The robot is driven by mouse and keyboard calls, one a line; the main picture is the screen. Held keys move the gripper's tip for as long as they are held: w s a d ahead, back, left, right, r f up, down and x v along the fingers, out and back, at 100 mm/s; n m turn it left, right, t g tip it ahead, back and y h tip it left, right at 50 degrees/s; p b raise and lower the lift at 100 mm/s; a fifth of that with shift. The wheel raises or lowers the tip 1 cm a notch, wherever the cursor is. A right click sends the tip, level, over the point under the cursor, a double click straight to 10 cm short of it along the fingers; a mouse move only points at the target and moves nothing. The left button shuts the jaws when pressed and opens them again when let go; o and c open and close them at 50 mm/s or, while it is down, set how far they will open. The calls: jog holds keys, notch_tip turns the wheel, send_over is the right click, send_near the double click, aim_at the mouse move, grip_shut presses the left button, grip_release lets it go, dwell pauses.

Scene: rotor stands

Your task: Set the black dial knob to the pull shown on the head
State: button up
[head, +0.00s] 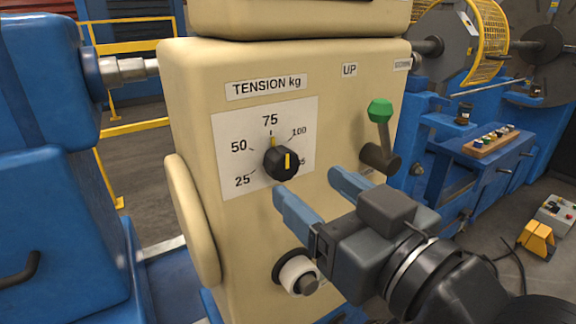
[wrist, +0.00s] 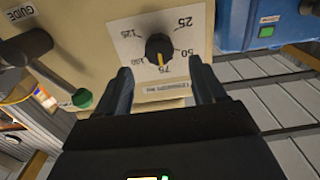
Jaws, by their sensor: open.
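The black dial knob (head: 281,163) sits on a white scale plate (head: 236,178) marked 25, 50, 75, 100 and a partly hidden number, under a "TENSION kg" label (head: 266,87). A yellow line shows on the knob, and a small yellow mark shows on the plate below 75. In the wrist view the plate is upside down, and the yellow line on the knob (wrist: 158,46) points roughly towards 75. My gripper (head: 311,188) is open and empty, in front of and below the knob. In the wrist view its fingers (wrist: 161,76) stand apart, on either side of the knob's line, not touching it.
A green-topped lever (head: 380,112) stands right of the dial, beneath an "UP" label. A white round knob (head: 297,272) is below. A rounded cream bar (head: 191,220) runs down the left side. Blue machinery (head: 45,130) stands at left, more at right.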

aim_at(287, 168)
jog(key=shift+w+a+f+b, duration=0.35)
jog(key=shift+w+b, duration=0.2)
jog(key=shift+b, duration=1.5)
jog(key=shift+w+a+b, duration=0.1)
jog(key=shift+b, duration=0.35)
jog(key=b, duration=0.3)
jog(key=shift+w+a+r, duration=0.1)
jog(key=shift+w, duration=0.1)
jog(key=x, duration=0.2)
jog(key=p+x, duration=0.1)
jog(key=shift+w+a+r, duration=0.2)
jog(key=shift+w+r, duration=0.05)
jog(key=shift+w, duration=0.1)
jog(key=shift+w+a, duration=0.4)
jog(key=shift+w, duration=0.2)
jog(key=c, duration=1.1)
jog(key=shift+o, duration=0.2)
